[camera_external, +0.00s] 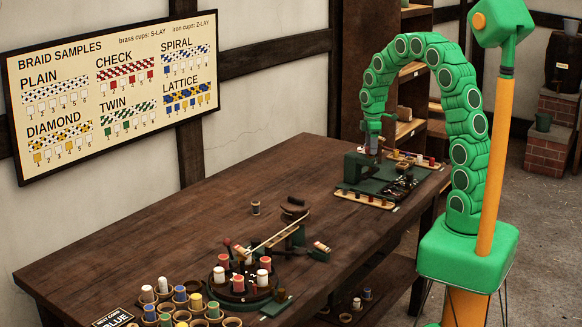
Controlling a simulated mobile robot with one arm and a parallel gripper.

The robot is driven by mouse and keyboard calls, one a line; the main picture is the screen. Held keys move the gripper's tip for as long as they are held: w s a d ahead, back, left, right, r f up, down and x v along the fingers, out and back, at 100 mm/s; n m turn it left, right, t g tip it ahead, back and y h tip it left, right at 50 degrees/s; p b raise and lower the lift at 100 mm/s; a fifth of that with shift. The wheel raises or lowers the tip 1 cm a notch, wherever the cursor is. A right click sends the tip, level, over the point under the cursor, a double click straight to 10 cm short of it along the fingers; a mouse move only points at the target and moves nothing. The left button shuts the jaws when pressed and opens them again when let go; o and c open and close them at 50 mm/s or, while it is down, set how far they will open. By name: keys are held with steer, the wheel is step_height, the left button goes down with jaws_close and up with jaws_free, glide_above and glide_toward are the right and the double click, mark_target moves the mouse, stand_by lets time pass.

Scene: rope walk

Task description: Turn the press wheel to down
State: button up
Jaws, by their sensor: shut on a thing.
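The green press (355,170) stands at the far right end of the long dark table, on a dark green base. My green segmented arm arches over and comes down to it from above. My gripper (372,149) is at the top of the press, shut on what appears to be the press wheel. The wheel is small at this distance and mostly hidden by the gripper, so its turn position cannot be told.
The long wooden table (180,240) carries a round holder with red and white bobbins (238,286), a cluster of cups with bobbins (178,307) and a lone spool (255,208). Shelves (420,125) stand behind the press. The table's middle left is clear.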

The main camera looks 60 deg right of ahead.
steer(key=m, duration=1.1)
steer(key=shift+m, duration=0.3)
steer(key=m, duration=0.3)
steer(key=shift+m, duration=0.3)
steer(key=m, duration=1.4)
steer(key=o, duration=1)
